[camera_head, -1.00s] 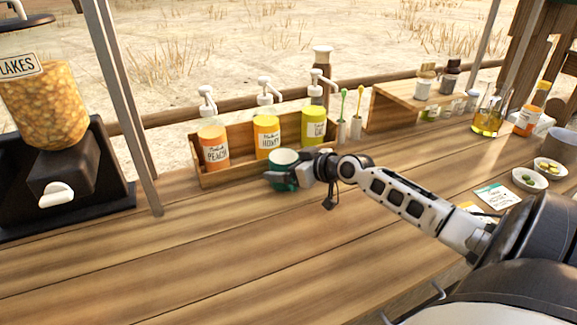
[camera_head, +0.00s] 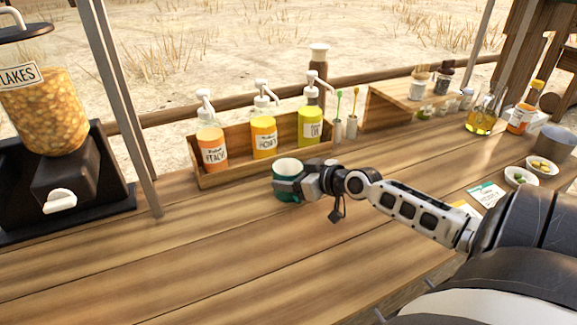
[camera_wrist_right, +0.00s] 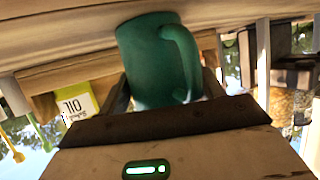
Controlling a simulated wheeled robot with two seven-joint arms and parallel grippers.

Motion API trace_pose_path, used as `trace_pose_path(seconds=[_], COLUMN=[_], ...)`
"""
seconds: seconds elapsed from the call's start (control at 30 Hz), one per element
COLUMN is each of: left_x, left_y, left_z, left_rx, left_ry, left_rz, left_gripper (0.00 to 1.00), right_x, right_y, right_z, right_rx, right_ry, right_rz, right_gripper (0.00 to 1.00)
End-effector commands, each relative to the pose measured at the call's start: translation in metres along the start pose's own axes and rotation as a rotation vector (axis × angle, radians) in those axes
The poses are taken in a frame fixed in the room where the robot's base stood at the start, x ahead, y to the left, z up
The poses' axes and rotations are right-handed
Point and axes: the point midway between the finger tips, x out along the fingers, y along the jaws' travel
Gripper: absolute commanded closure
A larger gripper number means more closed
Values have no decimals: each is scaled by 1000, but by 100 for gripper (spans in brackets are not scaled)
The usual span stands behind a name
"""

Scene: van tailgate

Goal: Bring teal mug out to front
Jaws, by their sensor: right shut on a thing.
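The teal mug (camera_head: 287,166) is upright, with a pale inside, in front of the wooden bottle rack in the head view. My right gripper (camera_head: 287,185) is shut on it from the right. In the right wrist view the mug (camera_wrist_right: 152,62) sits between the fingers (camera_wrist_right: 165,88), with its handle toward the right of the picture. I cannot tell whether the mug's base touches the counter. My left gripper is not in view.
The wooden rack (camera_head: 202,180) holding several pump bottles stands just behind the mug. Small bowls (camera_head: 521,177) and a card lie at the right. The front counter (camera_head: 200,260) is clear.

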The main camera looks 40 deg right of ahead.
Motion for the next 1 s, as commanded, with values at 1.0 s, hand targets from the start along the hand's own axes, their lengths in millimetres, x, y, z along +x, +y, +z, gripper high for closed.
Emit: trace_pose_path(seconds=[1.0], left_x=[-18], left_y=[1], left_z=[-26], left_rx=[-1], left_ry=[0], left_rz=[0], left_gripper=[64], right_x=[-77], right_y=[-40], right_z=[34], right_rx=[2], right_ry=[-4], right_rz=[-1], right_gripper=[61])
